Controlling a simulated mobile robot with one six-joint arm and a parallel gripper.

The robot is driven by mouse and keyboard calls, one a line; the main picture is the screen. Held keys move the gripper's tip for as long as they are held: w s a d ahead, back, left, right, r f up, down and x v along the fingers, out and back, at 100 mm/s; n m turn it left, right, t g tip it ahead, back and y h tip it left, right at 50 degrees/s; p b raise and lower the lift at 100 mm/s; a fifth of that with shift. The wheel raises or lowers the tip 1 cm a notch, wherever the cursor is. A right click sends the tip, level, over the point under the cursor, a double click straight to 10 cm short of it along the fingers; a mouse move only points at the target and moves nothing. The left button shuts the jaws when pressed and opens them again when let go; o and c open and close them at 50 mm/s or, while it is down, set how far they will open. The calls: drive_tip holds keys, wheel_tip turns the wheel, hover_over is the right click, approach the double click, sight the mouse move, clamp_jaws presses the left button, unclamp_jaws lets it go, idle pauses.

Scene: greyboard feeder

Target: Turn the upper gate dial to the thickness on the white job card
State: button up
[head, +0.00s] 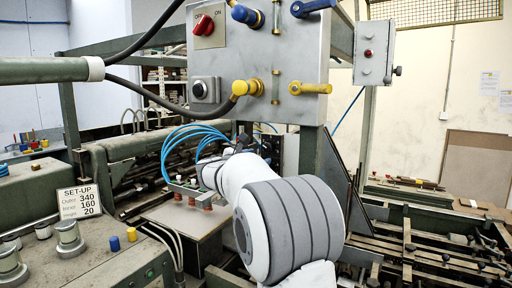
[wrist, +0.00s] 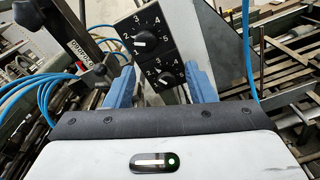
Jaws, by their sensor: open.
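Two black dials sit one above the other on a dark plate in the wrist view. The upper dial (wrist: 143,40) has white numbers around its knob; 2 to 5 can be made out. The lower dial (wrist: 166,77) looks alike. I cannot read either pointer surely. My gripper (wrist: 158,72) is open and empty, its blue fingers on either side of the lower dial in the picture, the upper dial beyond the tips. I see no contact.
A grey control box (head: 262,60) with a red switch (head: 203,25) stands above my arm. Blue hoses (head: 183,143) loop beside the arm.

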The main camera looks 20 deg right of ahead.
sight(267, 147)
drive_tip(key=shift+n+t, duration=0.3)
drive_tip(key=shift+n, duration=0.3)
drive_tip(key=w+d+p, duration=0.1)
drive_tip(key=w+d, duration=0.1)
drive_tip(key=w+d+r+p, duration=0.1)
drive_tip(key=w+d, duration=0.2)
drive_tip(key=shift+w+r+p, duration=0.2)
drive_tip(key=shift+w+p, duration=0.1)
drive_tip(key=shift+p, duration=0.1)
drive_tip(key=shift+w+d+f, duration=0.1)
drive_tip(key=shift+w+d, duration=0.3)
drive_tip(key=shift+d, duration=0.1)
